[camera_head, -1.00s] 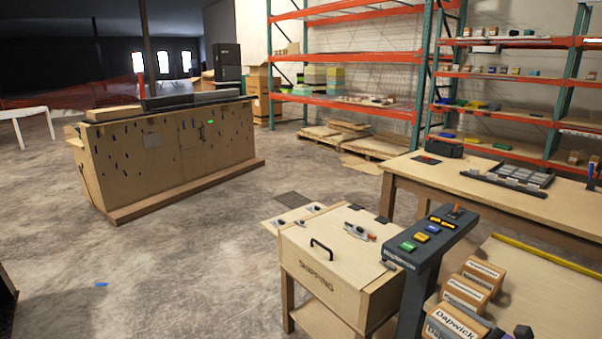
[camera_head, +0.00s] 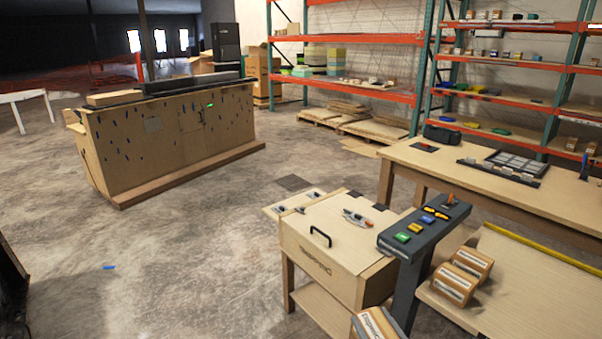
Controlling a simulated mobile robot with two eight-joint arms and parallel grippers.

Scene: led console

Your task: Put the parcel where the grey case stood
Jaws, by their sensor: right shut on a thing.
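A brown parcel with a white label (camera_head: 372,323) is at the bottom edge, left of the right-hand bench and partly cut off by the frame. My right gripper (camera_head: 385,329) is shut on it; little of the gripper shows. Two similar labelled parcels (camera_head: 452,284) (camera_head: 473,262) sit side by side on the bench. A dark grey case (camera_head: 443,133) stands on the back table, behind a small dark square (camera_head: 425,147) on the tabletop. I cannot tell if this is the task's grey case. My left gripper is not in view.
The console (camera_head: 425,227) with coloured buttons stands between the SHIPPING box (camera_head: 330,258) and the right-hand bench (camera_head: 510,290). A compartment tray (camera_head: 505,165) lies on the back table (camera_head: 450,172). Open floor lies left, before a wooden counter (camera_head: 165,150).

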